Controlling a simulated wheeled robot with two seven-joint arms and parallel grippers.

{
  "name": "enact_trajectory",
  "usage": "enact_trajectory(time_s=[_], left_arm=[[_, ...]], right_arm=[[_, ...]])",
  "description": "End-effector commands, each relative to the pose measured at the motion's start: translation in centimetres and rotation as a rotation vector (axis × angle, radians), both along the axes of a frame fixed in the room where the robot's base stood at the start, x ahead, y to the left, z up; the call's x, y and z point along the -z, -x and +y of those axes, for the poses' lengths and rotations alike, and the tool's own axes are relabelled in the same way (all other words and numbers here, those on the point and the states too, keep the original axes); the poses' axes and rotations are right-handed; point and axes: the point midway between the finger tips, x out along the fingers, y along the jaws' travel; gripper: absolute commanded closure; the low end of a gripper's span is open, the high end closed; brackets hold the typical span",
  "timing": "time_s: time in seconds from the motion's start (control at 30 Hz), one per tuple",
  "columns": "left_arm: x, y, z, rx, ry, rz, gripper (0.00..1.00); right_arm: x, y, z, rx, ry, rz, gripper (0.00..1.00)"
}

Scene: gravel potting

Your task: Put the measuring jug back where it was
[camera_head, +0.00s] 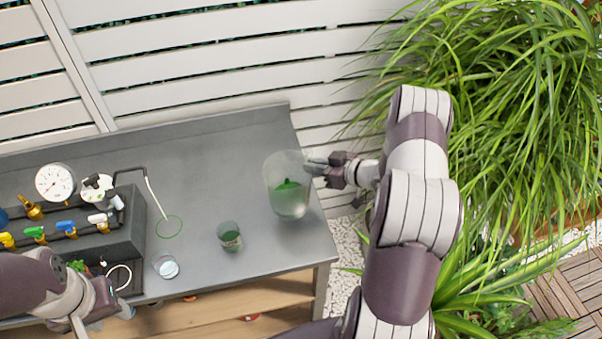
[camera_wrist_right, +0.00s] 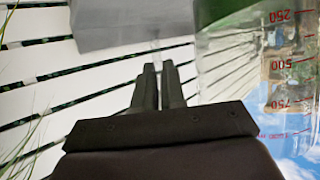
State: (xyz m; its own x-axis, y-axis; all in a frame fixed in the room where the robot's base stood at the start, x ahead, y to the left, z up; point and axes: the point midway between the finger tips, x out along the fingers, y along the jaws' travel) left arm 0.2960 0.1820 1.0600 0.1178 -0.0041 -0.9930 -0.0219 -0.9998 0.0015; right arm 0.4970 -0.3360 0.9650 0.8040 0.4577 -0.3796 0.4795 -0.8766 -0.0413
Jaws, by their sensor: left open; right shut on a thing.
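The measuring jug (camera_head: 289,200) is clear, with something green inside, at the right end of the grey bench. My right gripper (camera_head: 314,167) is at its right side, shut on it. In the right wrist view the fingers (camera_wrist_right: 158,82) are closed together, and the jug's wall (camera_wrist_right: 255,75) with red graduation marks fills the right side. The part between the fingertips is hard to make out. Whether the jug's base touches the bench cannot be told. My left gripper (camera_head: 88,318) is open at the bottom left, partly cut off by the frame edge.
A thin green ring (camera_head: 169,227) is on the bench (camera_head: 215,165) below a white bent spout (camera_head: 155,198). Small cups stand near the front: one with green content (camera_head: 230,238), one pale (camera_head: 166,267). A manifold with gauges (camera_head: 55,182) occupies the left. Grassy plants crowd the right.

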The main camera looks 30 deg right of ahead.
Motion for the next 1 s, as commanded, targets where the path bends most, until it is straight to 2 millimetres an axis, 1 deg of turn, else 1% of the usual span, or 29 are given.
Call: enact_trajectory(time_s=[0.03,0.1,0.23,0.27,0.4,0.5,0.57,0.77,0.9,0.93,0.97,1.0], left_arm=[[-0.3,0.0,0.0,0.0,0.0,0.0,0.57],[-0.5,0.0,0.0,0.0,0.0,0.0,0.57],[-0.6,0.0,0.0,0.0,0.0,0.0,0.57],[-0.6,0.0,0.0,0.0,0.0,0.0,0.57],[-1.2,0.0,0.0,0.0,0.0,0.0,0.57],[-1.4,0.0,0.0,0.0,0.0,0.0,0.57],[-1.4,0.0,0.0,0.0,0.0,0.0,0.57],[-1.3,0.0,0.0,0.0,0.0,0.0,0.57],[-0.8,0.0,0.0,0.0,0.0,0.0,0.57],[-1.0,0.0,0.0,0.0,0.0,0.0,0.57],[-1.0,0.0,0.0,0.0,0.0,0.0,0.57],[-1.0,0.0,0.0,0.0,0.0,0.0,0.57]], right_arm=[[0.6,-1.2,0.2,-0.004,-0.002,0.0,1.0],[1.5,-2.7,0.2,-0.004,-0.002,0.0,1.0],[2.5,-4.4,0.2,-0.001,-0.002,0.0,1.0],[2.7,-4.5,0.2,-0.001,-0.002,0.0,1.0],[5.0,-4.6,0.2,0.001,-0.003,0.003,1.0],[6.4,-4.6,0.2,0.001,-0.002,0.001,1.0],[6.7,-4.7,0.1,0.001,-0.001,-0.001,1.0],[6.8,-4.7,0.1,0.001,-0.001,-0.001,1.0],[7.2,-4.6,0.1,0.0,-0.001,0.0,1.0],[7.1,-4.6,0.2,0.0,-0.001,0.0,0.8],[7.1,-4.6,0.2,0.0,-0.001,0.0,0.71],[7.1,-4.6,0.2,0.0,-0.001,0.0,0.65]])
